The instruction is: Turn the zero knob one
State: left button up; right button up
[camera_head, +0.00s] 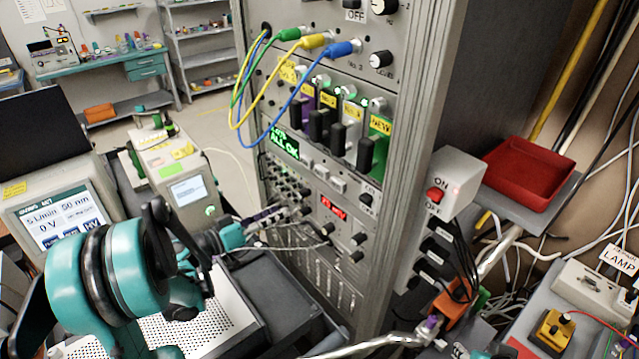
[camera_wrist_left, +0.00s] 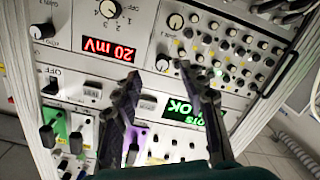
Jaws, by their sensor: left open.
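The instrument rack (camera_head: 392,150) stands in the middle of the head view and carries several knobs. In the wrist view a small pale knob (camera_wrist_left: 162,62) sits between my left fingertips, beside the red "20 mV" display (camera_wrist_left: 108,50). A dark knob (camera_wrist_left: 42,31) and a numbered dial knob (camera_wrist_left: 109,9) are close to that display. No label clearly reads as zero, so I cannot tell which knob is the zero knob. My left gripper (camera_head: 312,226) is open at the panel, also seen in the wrist view (camera_wrist_left: 158,71). Contact cannot be told. My right gripper is not in view.
Green, yellow and blue cables (camera_head: 268,75) hang in front of the upper rack. Lever switches (camera_wrist_left: 75,143) and a green text display (camera_head: 286,145) are near the gripper. A switch box (camera_head: 450,185) and red tray (camera_head: 525,172) are to the right.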

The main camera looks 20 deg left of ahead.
aim_at(304, 194)
pick_arm(q)
jog(key=x, duration=0.7)
jog(key=shift+w+a+r+b, duration=0.2)
jog(key=shift+w+r+b, duration=0.2)
jog(key=shift+w+r, duration=0.1)
grip_shut()
